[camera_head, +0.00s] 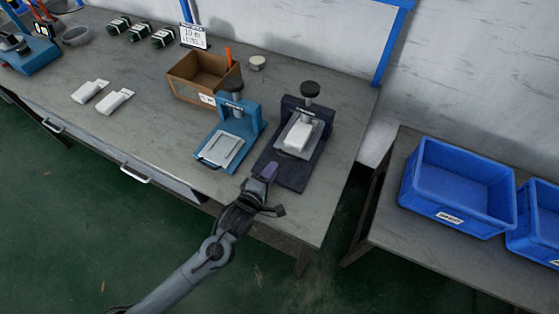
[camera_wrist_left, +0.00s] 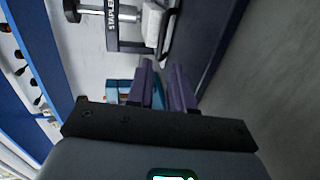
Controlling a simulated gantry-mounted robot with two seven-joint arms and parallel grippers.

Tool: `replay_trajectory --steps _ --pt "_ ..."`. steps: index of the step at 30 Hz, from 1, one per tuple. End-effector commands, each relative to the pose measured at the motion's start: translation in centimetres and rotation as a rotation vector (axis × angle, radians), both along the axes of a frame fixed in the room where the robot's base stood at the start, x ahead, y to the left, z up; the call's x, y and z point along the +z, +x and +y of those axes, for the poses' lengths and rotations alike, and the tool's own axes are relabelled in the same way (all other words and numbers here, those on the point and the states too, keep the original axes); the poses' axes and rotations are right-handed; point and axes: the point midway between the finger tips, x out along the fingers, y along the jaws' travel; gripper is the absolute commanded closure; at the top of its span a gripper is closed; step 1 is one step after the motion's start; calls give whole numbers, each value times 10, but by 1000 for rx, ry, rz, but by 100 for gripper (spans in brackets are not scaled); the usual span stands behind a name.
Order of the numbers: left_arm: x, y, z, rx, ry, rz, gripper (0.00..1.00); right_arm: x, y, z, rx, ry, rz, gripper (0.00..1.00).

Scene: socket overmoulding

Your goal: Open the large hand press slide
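The large hand press (camera_head: 292,112) is the dark one on the right of the bench, with a black round knob on top. Its dark slide plate (camera_head: 283,172) reaches toward the bench's front edge, and a white block (camera_head: 297,138) sits under the press head. The press also shows at the top of the left wrist view (camera_wrist_left: 125,35), with the white block (camera_wrist_left: 153,24) beside it. My left gripper (camera_head: 268,171) is at the front end of the slide. Its two purple fingers (camera_wrist_left: 163,66) stand a little apart with nothing seen between them. Finger contact with the slide cannot be told. My right gripper is in neither view.
A smaller blue hand press (camera_head: 236,128) stands just left of the large one. Behind it is a cardboard box (camera_head: 188,87). White parts (camera_head: 114,102) lie on the bench at left. Blue crates (camera_head: 444,208) stand on a separate table at right.

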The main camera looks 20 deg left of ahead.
Motion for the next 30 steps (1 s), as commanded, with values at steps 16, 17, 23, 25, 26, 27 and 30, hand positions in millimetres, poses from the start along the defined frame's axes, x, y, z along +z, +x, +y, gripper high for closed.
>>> replay_trajectory --steps 16,17,23,25,26,27,30 --pt "-13 59 -3 0 0 0 79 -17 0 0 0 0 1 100" --pt "-13 60 -3 0 0 0 79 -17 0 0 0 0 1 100" --pt "-13 61 -3 1 0 0 79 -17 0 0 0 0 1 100" --pt "-13 61 -3 1 0 0 79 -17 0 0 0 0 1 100" --pt "-13 61 -3 1 0 0 82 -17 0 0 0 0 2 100" --pt "-13 61 -3 1 0 0 88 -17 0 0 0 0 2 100" --pt "-13 60 -2 1 0 0 100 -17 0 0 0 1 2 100"
